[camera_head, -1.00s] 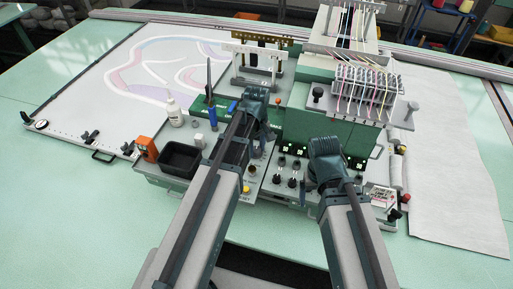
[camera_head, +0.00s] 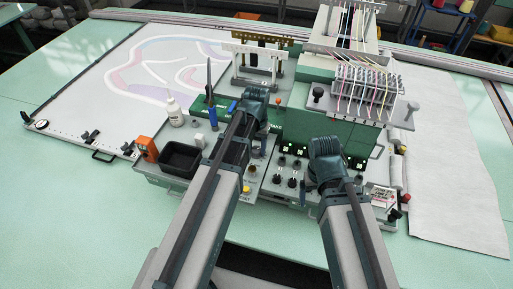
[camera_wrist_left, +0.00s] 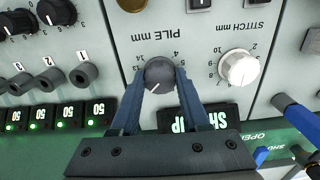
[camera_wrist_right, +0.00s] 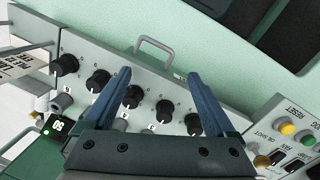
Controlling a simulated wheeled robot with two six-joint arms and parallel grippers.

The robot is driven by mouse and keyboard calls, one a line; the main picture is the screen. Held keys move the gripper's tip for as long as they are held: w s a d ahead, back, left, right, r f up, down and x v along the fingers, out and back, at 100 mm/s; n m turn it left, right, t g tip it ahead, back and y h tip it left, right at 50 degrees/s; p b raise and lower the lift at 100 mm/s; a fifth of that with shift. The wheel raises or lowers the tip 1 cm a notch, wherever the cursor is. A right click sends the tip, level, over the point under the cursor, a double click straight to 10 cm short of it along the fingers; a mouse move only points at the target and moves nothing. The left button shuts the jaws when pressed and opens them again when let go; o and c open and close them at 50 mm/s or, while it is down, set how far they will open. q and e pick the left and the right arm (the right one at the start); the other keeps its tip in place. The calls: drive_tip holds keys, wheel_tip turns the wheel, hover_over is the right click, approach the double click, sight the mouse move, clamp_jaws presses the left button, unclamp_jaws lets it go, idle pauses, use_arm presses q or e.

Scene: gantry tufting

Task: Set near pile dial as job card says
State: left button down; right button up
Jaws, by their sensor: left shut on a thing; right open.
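The grey pile dial (camera_wrist_left: 159,73) sits under the "PILE mm" label in the left wrist view, with a printed number scale around it. Its white pointer line points to the lower left of that picture. My left gripper (camera_wrist_left: 160,84) is shut on this dial, one blue finger on each side. In the head view my left arm hides the dial. My right gripper (camera_wrist_right: 165,73) is open and empty above a row of black knobs (camera_wrist_right: 133,96). A printed card (camera_head: 383,197) lies at the right front of the machine; its text is too small to read.
A white stitch dial (camera_wrist_left: 238,67) is beside the pile dial. Lit "50" displays (camera_wrist_left: 55,115) and small grey knobs stand on the other side. A black bin (camera_head: 180,159), a white bottle (camera_head: 173,111) and an orange box (camera_head: 146,149) stand left of my left arm.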

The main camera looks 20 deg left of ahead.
sight(256, 149)
use_arm(q)
drive_tip(key=m, duration=0.6)
drive_tip(key=shift+m, duration=0.4)
idle(0.4)
drive_tip(key=shift+c, duration=1.9)
unclamp_jaws()
drive_tip(key=shift+r, duration=0.1)
wheel_tip(256, 149, up, 14)
drive_tip(key=p, duration=1.4)
drive_tip(key=shift+f, duration=0.3)
wheel_tip(256, 149, down, 13)
drive_tip(key=b, duration=1.3)
drive_tip(key=shift+r, duration=0.1)
